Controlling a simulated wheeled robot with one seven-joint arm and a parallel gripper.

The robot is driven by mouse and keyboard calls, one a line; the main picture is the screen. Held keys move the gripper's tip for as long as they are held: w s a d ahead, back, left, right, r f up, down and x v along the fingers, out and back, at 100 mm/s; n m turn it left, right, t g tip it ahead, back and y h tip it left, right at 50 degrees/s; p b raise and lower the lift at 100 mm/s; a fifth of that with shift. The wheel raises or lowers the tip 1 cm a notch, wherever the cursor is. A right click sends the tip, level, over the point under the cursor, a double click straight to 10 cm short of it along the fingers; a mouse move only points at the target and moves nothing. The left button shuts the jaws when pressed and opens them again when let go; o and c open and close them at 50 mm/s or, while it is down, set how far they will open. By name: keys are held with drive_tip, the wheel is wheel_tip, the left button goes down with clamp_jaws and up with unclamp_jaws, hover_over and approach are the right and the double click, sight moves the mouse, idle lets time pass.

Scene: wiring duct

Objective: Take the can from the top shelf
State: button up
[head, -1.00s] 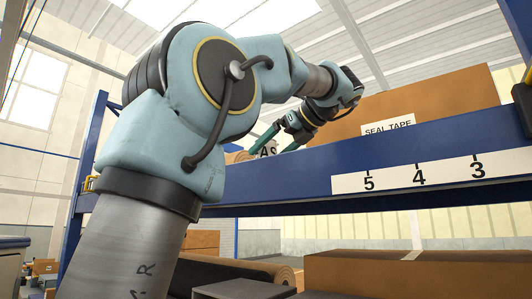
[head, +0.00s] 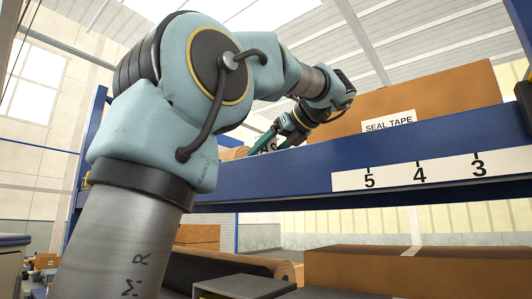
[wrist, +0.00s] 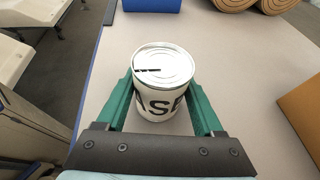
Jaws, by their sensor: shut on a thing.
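A white can (wrist: 163,80) with black letters and a pull-tab lid stands upright on the shelf top in the wrist view. My gripper (wrist: 164,95) has its two green fingers closed on the can's sides. In the head view my gripper (head: 272,137) is at the top shelf, behind its blue front beam (head: 290,170). A bit of the can's lettering (head: 268,147) shows there; the beam hides the rest. I cannot tell whether the can is lifted off the shelf board (wrist: 235,60).
A large cardboard box (head: 430,95) labelled seal tape stands on the top shelf to the right. Rolled brown material (wrist: 215,8) and a blue object (wrist: 152,5) lie beyond the can. Below, a carton (head: 400,270) and a dark roll (head: 215,272) sit on a lower level.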

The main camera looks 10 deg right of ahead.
clamp_jaws()
drive_tip(key=shift+r, duration=0.1)
